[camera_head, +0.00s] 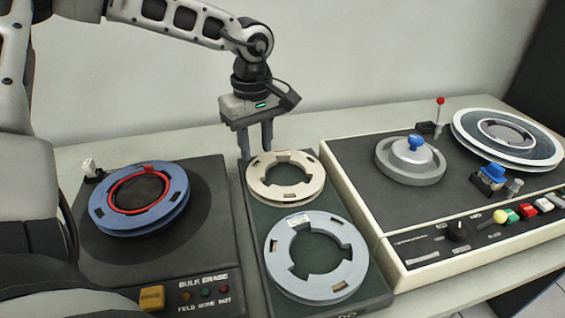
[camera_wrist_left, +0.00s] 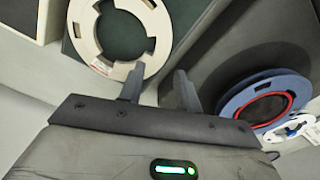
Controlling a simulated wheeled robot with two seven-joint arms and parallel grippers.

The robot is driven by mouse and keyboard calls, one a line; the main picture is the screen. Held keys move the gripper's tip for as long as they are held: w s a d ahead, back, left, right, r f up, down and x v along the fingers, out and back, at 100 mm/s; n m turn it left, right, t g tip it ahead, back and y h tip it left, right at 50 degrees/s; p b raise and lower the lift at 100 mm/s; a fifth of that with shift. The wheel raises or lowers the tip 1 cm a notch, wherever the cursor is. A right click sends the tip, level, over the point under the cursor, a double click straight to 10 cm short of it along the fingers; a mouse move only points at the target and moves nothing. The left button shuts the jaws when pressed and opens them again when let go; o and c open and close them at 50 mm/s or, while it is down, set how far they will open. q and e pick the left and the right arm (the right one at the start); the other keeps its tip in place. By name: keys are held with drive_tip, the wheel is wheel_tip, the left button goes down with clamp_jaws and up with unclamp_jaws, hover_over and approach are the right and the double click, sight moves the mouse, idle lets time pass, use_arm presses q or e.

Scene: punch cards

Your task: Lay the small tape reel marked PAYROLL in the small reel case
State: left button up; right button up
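A small cream reel (camera_head: 301,192) lies flat in the back part of a dark green case (camera_head: 253,222). A larger pale grey-blue reel (camera_head: 348,281) lies in the front part. The cream reel has a small label, too small to read, so I cannot tell which reel says PAYROLL. My left gripper (camera_head: 256,154) is open and empty, pointing down at the back left edge of the cream reel. In the left wrist view the cream reel (camera_wrist_left: 82,31) is beside the open fingers (camera_wrist_left: 159,70), one finger overlapping its rim; contact cannot be told. My right gripper is not in view.
A blue reel (camera_head: 171,219) with a red ring sits on the bulk eraser (camera_head: 218,263) at left. At right a cream-edged tape deck (camera_head: 357,202) carries a grey hub with a blue knob (camera_head: 416,142), a large reel (camera_head: 464,135) and several coloured buttons.

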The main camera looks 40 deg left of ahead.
sight(257, 185)
use_arm(q)
drive_tip(key=shift+s+f+b, duration=0.35)
drive_tip(key=shift+f, duration=0.25)
wheel_tip(257, 185, down, 6)
drive_tip(key=b, duration=0.4)
drive_tip(key=shift+f, duration=0.1)
drive_tip(key=shift+f+b, duration=0.7)
drive_tip(key=shift+b, duration=0.45)
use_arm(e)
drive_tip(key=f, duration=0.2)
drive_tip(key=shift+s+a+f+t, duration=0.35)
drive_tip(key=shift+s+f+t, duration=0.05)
use_arm(q)
clamp_jaws()
drive_tip(key=shift+w+r+p, duration=0.1)
drive_tip(key=shift+r+p, duration=1.55)
drive_tip(key=shift+r, duration=1.35)
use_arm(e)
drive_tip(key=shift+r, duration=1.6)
